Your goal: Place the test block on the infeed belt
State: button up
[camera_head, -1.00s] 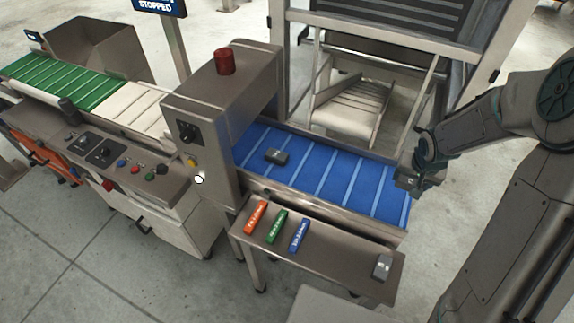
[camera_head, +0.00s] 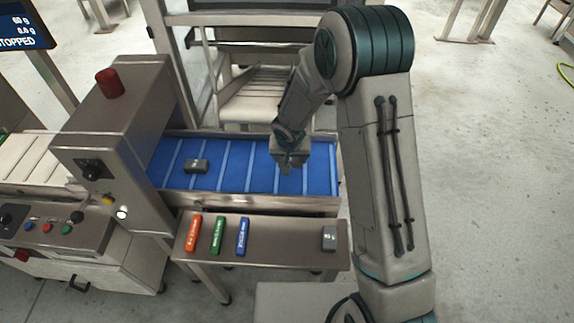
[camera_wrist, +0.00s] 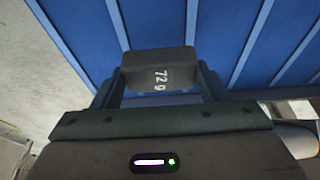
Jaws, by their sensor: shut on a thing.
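A dark grey test block marked "72 g" (camera_wrist: 158,72) is held between the two fingers of my gripper (camera_wrist: 158,86) in the wrist view. The blue infeed belt (camera_wrist: 215,30) lies behind and below the block there. In the head view my gripper (camera_head: 291,163) is over the right part of the infeed belt (camera_head: 234,172). The held block is hard to make out there, and I cannot tell the gap to the belt. Another dark grey block (camera_head: 196,166) lies on the belt's left part.
A metal side table (camera_head: 285,240) in front of the belt holds an orange bar (camera_head: 193,234), a green bar (camera_head: 218,236), a blue bar (camera_head: 243,237) and a grey block (camera_head: 329,238). A metal housing with a red lamp (camera_head: 110,82) stands at the belt's left end.

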jog(key=shift+a+f, duration=0.4)
jog(key=shift+a, duration=0.05)
jog(key=shift+f, duration=1.85)
jog(key=shift+f, duration=0.15)
jog(key=o, duration=1)
jog(key=shift+r, duration=0.3)
jog(key=v, duration=1.2)
